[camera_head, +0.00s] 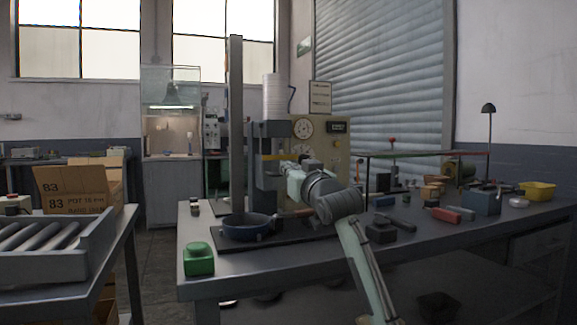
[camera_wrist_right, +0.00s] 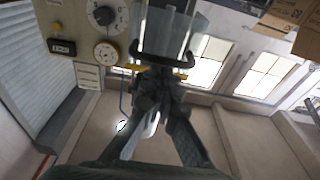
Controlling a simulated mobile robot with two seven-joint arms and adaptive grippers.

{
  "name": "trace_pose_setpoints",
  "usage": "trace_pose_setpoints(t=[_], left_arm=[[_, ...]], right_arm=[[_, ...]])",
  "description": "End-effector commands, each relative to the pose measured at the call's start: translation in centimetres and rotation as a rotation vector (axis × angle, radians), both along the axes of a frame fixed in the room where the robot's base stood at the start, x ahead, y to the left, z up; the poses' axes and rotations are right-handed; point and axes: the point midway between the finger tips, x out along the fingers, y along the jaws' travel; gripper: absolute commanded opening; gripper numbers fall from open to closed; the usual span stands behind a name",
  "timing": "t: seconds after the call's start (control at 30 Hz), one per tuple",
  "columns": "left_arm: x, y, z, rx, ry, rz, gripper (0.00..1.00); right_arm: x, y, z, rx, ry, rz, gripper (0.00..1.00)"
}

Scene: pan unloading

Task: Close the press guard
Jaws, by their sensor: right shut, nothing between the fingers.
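The press (camera_head: 268,170) stands on the table, with a tall dark column at its left and a gauge panel at its right. A yellow bar (camera_head: 279,157) crosses its front at about the height of the press head, well above the pan. In the wrist view the yellow bar (camera_wrist_right: 119,70) shows on both sides of my fingers, with a clear panel (camera_wrist_right: 166,32) beside it that I take for the guard. My right gripper (camera_head: 292,165) is shut and empty at the bar; it also shows in the wrist view (camera_wrist_right: 155,80). Whether it touches is unclear. My left gripper is out of view.
A blue pan (camera_head: 246,227) sits on the dark base plate (camera_head: 283,238) below the bar. A green object (camera_head: 198,259) stands at the table's front left corner. Small blocks and a yellow bin (camera_head: 538,191) crowd the right side. A roller conveyor (camera_head: 50,247) with cartons is at left.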

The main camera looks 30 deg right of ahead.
Motion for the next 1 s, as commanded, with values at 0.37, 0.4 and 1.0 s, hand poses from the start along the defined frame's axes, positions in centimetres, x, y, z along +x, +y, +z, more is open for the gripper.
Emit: trace_pose_setpoints(t=[0.37, 0.4, 1.0], left_arm=[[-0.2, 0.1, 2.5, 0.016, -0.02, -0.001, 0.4], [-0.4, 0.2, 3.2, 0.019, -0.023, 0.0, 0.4], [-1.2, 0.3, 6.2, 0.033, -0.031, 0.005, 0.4]], right_arm=[[0.1, 0.1, -4.0, 0.001, 0.006, 0.001, 0.0], [0.1, 0.1, -5.0, 0.002, 0.008, 0.001, 0.0], [0.1, 0.0, -8.1, 0.002, 0.01, 0.001, 0.0]])
